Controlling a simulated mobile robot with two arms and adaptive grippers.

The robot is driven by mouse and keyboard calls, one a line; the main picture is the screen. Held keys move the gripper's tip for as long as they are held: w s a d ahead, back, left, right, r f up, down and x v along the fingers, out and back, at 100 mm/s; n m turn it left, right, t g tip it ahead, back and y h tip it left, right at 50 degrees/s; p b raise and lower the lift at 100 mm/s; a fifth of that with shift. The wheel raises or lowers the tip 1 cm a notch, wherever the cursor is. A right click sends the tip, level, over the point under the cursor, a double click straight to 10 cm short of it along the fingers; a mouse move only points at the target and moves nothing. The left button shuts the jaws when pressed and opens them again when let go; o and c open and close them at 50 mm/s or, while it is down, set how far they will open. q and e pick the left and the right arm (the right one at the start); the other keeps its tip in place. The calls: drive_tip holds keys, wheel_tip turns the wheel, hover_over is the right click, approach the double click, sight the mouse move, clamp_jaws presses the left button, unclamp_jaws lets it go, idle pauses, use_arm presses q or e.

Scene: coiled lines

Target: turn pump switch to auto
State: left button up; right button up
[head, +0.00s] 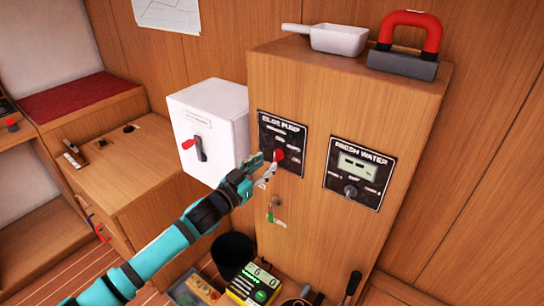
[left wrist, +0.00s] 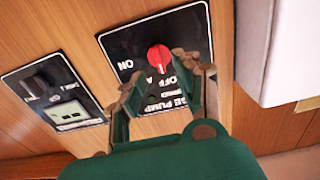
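The pump switch is a red rotary knob (head: 279,154) on the black bilge pump panel (head: 267,130) on the front of the wooden cabinet. In the left wrist view the knob (left wrist: 160,57) appears upside down, with ON and OFF lettering beside it on the panel (left wrist: 192,25). My left gripper (head: 265,174) is at the lower left of the knob in the head view. Its fingers (left wrist: 160,76) are spread with the knob showing between and just beyond their tips. I cannot tell whether a fingertip touches it. My right gripper is not in view.
The fresh water panel (head: 359,172) is right of the pump panel. A white box (head: 213,120) with a red-and-black handle stands close on the left. A key with a green tag (head: 276,212) hangs below. A scoop (head: 338,40) and red-handled block (head: 404,62) lie on top.

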sight(274, 157)
use_arm(q)
drive_tip(key=shift+x, duration=2.05)
clamp_jaws()
